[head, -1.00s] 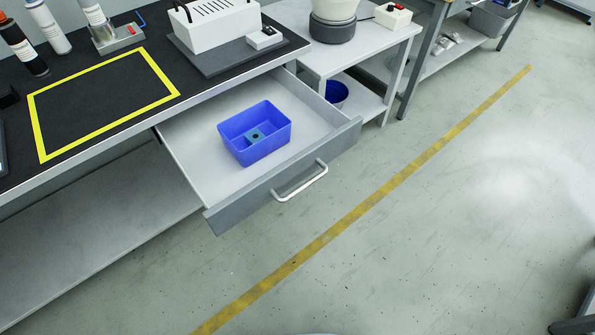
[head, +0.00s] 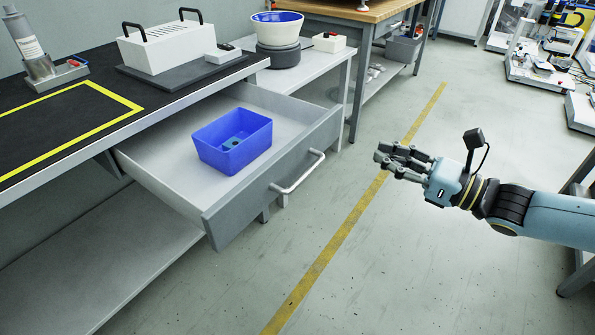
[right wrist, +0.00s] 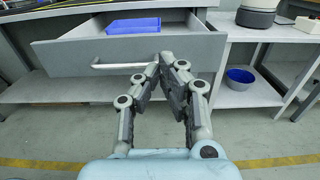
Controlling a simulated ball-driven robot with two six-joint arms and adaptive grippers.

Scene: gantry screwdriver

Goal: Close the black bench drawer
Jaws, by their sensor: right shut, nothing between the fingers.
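The bench drawer (head: 262,186) is pulled out under the black-topped bench, with a grey front and a light grey inside. Its pale bar handle (head: 299,173) is on the front face. A blue bin (head: 232,141) with a small item in it sits inside the drawer. My right gripper (head: 380,160) is shut and empty, out in front of the drawer and to the right of the handle, apart from it. In the right wrist view the shut fingers (right wrist: 167,62) point toward the drawer front (right wrist: 190,48), and the handle (right wrist: 125,65) shows just left of them. My left gripper is not in view.
The black bench top (head: 60,120) with a yellow outlined area is above the drawer. A side table (head: 325,62) with a bowl on a grey base stands at the right of the drawer. The floor (head: 400,270) in front is clear, with a yellow line.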

